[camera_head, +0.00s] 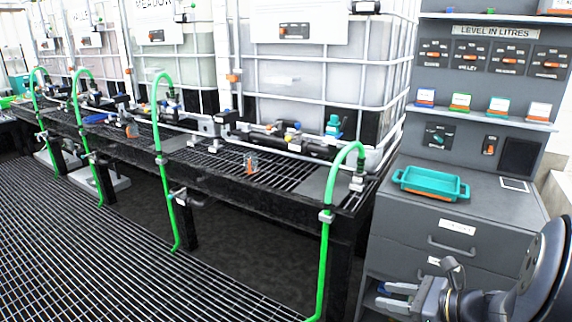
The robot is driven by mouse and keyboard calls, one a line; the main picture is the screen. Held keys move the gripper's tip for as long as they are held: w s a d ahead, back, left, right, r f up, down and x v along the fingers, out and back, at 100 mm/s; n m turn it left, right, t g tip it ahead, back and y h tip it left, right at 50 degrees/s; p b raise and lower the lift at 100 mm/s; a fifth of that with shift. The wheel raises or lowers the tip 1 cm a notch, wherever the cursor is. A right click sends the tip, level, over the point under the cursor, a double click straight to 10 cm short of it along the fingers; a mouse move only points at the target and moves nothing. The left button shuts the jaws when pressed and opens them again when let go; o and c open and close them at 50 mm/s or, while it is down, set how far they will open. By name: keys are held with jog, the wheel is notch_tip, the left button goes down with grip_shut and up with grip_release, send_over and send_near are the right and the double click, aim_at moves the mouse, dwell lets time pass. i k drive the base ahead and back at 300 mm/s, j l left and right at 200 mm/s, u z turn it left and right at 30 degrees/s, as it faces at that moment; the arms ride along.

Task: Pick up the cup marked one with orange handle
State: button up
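A small clear or grey cup-like object with an orange part (251,163) stands on the black grating bench near the middle of the view. A similar small orange-marked object (131,129) stands further left on the same bench. Both are too small for me to read any mark or make out a handle. My gripper (386,295) is at the bottom right, in front of the grey cabinet. Its two grey fingers are apart with nothing seen between them. It is well to the right of both objects and lower than the bench top.
Green hoses (323,250) arch over the bench's front edge. Large caged white totes (320,85) with valves and pipes stand behind. A teal tray (431,183) lies on the grey cabinet (450,215), below a shelf with several small colored cards. The grated floor (130,260) is clear at left.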

aim_at(251, 159)
jog(key=i+j+z, duration=0.45)
jog(key=j, duration=0.25)
jog(key=i+j+z, duration=0.2)
jog(key=j, duration=0.2)
jog(key=i+j+z, duration=0.25)
jog(key=j, duration=0.2)
jog(key=i+j, duration=0.15)
jog(key=j, duration=0.25)
jog(key=i+j, duration=0.15)
jog(key=j, duration=0.25)
jog(key=i+j, duration=0.1)
jog(key=j, duration=0.3)
jog(key=i+j, duration=0.15)
jog(key=j, duration=0.2)
jog(key=i+j+z, duration=0.1)
jog(key=j, duration=0.3)
jog(key=i+j, duration=0.2)
jog(key=j, duration=0.2)
jog(key=i+j, duration=0.1)
jog(key=j, duration=0.3)
